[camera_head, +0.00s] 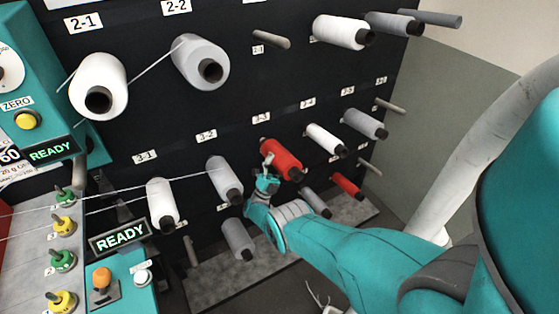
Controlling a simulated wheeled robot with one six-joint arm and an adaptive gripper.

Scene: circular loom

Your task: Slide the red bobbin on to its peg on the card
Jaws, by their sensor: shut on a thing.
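A red bobbin (281,158) with a dark core end is in front of the black card (130,40), in the row of bobbins at the middle. My gripper (267,172) is shut on this red bobbin at its lower left side. The bobbin is tilted, with its dark end toward the lower right. Any peg behind or inside it is hidden, and I cannot tell whether it is around one. A second, smaller-looking red bobbin (347,185) is lower right on the card.
A white bobbin (325,140) is close on the right and a grey bobbin (224,179) on the left. Bare pegs show at the top (271,39) and right (390,106). Threads run left to a teal machine (35,75). A grey ledge (205,290) lies below.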

